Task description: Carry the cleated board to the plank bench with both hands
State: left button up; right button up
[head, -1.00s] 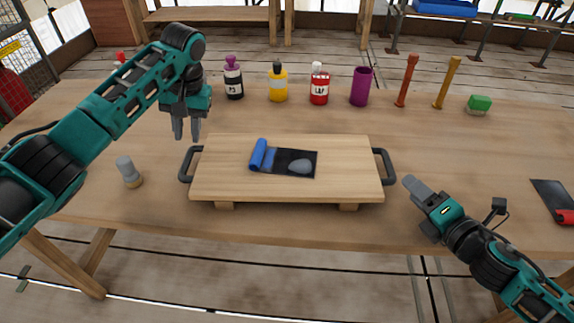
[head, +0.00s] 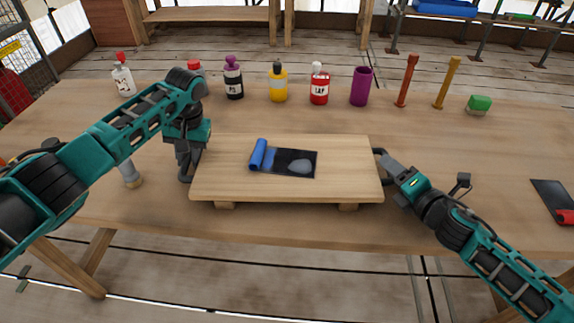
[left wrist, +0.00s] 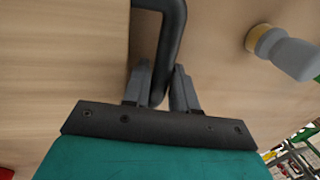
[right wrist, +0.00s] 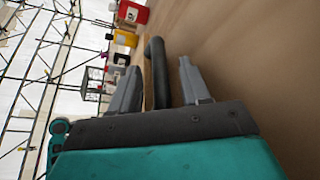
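The cleated board (head: 225,165) lies level on the worktable, on two cleats, with a dark handle at each end. On it are a blue roll (head: 258,154) and a dark sheet with a grey lump (head: 301,166). My left gripper (head: 187,170) is at the left handle. In the left wrist view its fingers (left wrist: 161,85) close on both sides of that handle (left wrist: 172,35). My right gripper (head: 384,160) is at the right handle. Its fingers (right wrist: 158,85) stand apart around that handle (right wrist: 157,70), with a visible gap. A plank bench (head: 212,14) stands behind.
The worktable (head: 450,150) holds a row of bottles, a purple cup (head: 361,86), red and yellow posts and a green block (head: 479,104) behind the board. A grey-topped peg (head: 130,175) stands left of my left gripper. A dark sheet (head: 553,200) lies far right.

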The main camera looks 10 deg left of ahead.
pick_arm(q)
grip_shut()
pick_arm(e)
jog(key=c, duration=0.4)
grip_shut()
dwell(0.5)
pick_arm(q)
jog(key=shift+w+r, duration=0.15)
jog(key=shift+r, duration=0.1)
pick_arm(e)
jog(key=shift+w+r, duration=0.1)
jog(key=shift+r, duration=0.15)
